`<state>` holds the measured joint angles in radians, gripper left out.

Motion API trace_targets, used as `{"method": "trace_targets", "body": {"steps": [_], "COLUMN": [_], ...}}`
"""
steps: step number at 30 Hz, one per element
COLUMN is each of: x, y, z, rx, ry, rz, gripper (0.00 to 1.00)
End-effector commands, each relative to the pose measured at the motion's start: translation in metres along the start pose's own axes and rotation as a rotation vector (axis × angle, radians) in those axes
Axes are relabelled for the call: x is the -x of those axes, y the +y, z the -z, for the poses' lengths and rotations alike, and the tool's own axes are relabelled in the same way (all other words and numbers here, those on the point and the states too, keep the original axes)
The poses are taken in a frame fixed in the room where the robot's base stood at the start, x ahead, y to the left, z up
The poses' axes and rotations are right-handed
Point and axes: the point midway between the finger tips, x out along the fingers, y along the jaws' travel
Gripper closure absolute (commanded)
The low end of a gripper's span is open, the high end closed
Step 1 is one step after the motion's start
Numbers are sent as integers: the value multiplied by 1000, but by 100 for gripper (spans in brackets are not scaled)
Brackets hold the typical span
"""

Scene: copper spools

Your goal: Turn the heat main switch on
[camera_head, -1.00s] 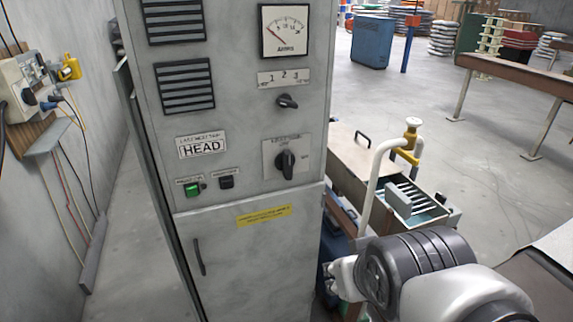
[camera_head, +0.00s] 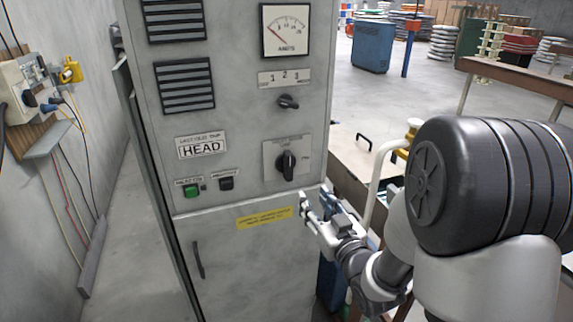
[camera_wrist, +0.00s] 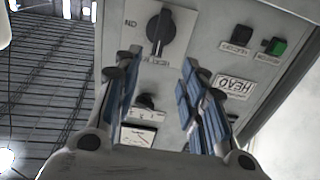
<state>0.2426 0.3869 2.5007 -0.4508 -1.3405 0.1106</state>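A grey electrical cabinet (camera_head: 235,120) carries the black rotary main switch (camera_head: 286,165) on a pale plate at its right. Its knob stands about vertical; an ON mark appears to its right in the head view. The switch also shows in the inverted wrist view (camera_wrist: 160,35), beyond my fingers, and nothing touches it. My gripper (camera_head: 314,196) is in front of the cabinet, below and right of the switch. In the wrist view my gripper (camera_wrist: 160,65) is open and empty, its blue-padded fingers spread apart.
A smaller selector knob (camera_head: 288,101) and an ammeter (camera_head: 285,29) sit above the switch. A green button (camera_head: 191,190) and a black one (camera_head: 226,183) are to its left. A bench with a curved white pipe (camera_head: 375,180) stands right of the cabinet, partly behind my arm.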

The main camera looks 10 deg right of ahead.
Motion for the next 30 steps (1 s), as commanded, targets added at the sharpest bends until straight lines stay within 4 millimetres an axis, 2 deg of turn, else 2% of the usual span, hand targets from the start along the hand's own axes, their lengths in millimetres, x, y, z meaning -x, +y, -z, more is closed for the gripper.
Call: {"method": "trace_targets", "body": {"steps": [5,21,25,30], "x": [-25,-139,-157,-169], "y": [-1,-1,0,0], "z": [0,0,0,1], "rx": [1,1,1,1], "ry": [3,2,2,2], "rz": [3,1,0,0], "gripper": [62,62,62,62]}}
